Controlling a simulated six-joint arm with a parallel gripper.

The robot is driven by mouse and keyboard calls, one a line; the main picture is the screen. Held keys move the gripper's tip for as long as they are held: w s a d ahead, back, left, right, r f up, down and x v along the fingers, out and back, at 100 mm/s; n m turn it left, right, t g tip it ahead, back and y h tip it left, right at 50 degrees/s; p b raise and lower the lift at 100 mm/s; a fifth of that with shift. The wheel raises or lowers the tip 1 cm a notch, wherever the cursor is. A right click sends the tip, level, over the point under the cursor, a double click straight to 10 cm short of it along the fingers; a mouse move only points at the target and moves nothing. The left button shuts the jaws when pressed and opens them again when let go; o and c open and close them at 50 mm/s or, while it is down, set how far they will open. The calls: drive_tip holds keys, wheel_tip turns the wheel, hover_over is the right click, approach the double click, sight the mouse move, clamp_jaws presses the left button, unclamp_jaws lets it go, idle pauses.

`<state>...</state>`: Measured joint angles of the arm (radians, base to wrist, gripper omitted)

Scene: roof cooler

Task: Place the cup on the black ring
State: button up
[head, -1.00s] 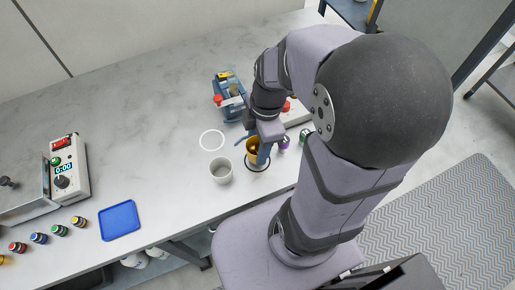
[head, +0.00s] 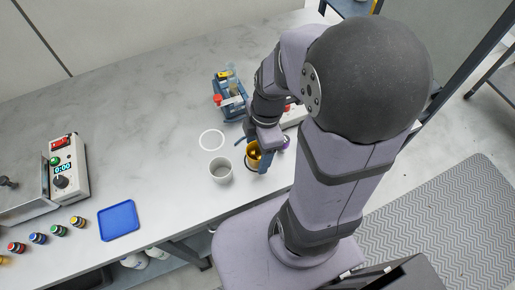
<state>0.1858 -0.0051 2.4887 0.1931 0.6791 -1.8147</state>
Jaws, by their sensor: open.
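A yellow cup (head: 253,157) stands upright at the front of the bench, below the end of my arm. It appears to stand on or within the black ring (head: 250,173), of which only a thin dark arc shows at the cup's base. How well it is centred I cannot tell. My gripper (head: 257,149) is open around the upper part of the cup, with one blue finger on its right side. The other finger is small and hard to make out, so contact is unclear.
A grey-white open container (head: 221,172) stands just left of the cup. A white ring (head: 212,140) lies behind it. A blue rack (head: 228,102) and a purple-topped jar (head: 285,143) are nearby. A blue tray (head: 119,221) lies left; bare bench lies between.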

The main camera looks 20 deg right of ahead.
wheel_tip(320, 180, up, 12)
drive_tip(key=d, duration=0.1)
drive_tip(key=shift+d+p, duration=0.25)
drive_tip(key=shift+p, duration=0.1)
drive_tip(key=shift+r, duration=0.1)
idle(0.6)
